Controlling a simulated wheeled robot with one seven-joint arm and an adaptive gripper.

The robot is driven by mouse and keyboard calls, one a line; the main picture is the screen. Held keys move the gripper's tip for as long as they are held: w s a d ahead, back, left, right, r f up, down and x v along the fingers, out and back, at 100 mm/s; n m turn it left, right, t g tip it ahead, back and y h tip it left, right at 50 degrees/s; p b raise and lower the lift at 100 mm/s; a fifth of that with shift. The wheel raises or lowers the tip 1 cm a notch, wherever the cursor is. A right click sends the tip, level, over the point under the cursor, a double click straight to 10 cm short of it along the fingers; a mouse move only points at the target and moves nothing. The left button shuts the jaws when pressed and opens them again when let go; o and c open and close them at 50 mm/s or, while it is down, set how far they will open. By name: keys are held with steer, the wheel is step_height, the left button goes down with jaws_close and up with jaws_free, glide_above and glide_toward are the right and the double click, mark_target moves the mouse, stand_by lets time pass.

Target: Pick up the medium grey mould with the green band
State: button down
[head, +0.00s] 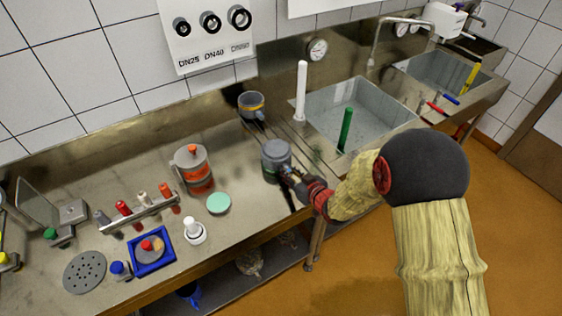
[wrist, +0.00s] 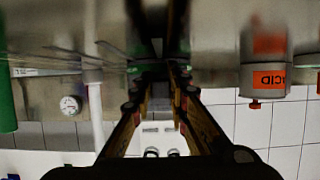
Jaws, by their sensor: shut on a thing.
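A grey mould (head: 275,153) stands upright on the steel counter, left of the sink. My gripper (head: 286,173) reaches it from the right and is shut on its near right side. In the wrist view, the fingers close at the top centre, with a strip of green (wrist: 145,67) between and beside them. The fingers and shadow hide much of the mould, and its band is hard to make out in the head view. Another grey mould (head: 251,103) with a yellow-orange band stands farther back by the wall.
An orange-labelled grey canister (head: 194,170) stands to the left; it reads ACID in the wrist view (wrist: 264,70). A mint disc (head: 218,203), a white stopper (head: 194,231), a rack of coloured pegs (head: 140,214) and a blue tray (head: 137,268) are nearer. The sink (head: 365,105) lies right.

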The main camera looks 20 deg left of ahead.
mark_target(284, 163)
steer(key=shift+r, duration=0.1)
steer(key=shift+r, duration=0.3)
step_height(284, 163, up, 2)
steer(key=shift+r+p, duration=0.15)
steer(key=shift+p, duration=0.4)
steer(key=s+d+r+p, duration=0.2)
steer(key=s+d+r, duration=0.1)
steer(key=s+r, duration=0.7)
steer(key=s, duration=0.3)
steer(key=shift+s+d+p, duration=0.25)
steer(key=shift+d+p, duration=0.05)
